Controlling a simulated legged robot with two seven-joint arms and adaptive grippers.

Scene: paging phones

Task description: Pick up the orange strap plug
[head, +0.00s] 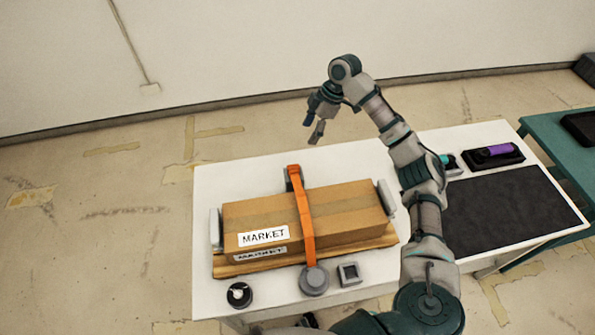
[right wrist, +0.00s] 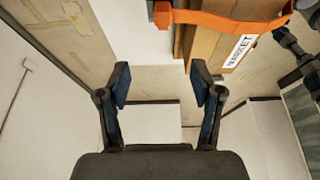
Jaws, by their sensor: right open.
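An orange strap (head: 303,215) runs across a cardboard box (head: 345,205) marked MARKET and hangs down its near face. I cannot tell which end piece is the plug. My right gripper (head: 312,132) is open and empty, above and beyond the far table edge. In the right wrist view its fingers (right wrist: 160,88) are spread apart, and the orange strap (right wrist: 225,22) shows above them. My left gripper is not seen.
A grey square socket (head: 349,273) and a dark round piece (head: 239,295) stand on the white table (head: 210,182) near the front. Grey end stops flank the box. A black mat (head: 510,205) and a purple item (head: 496,150) in a dark tray lie on the right.

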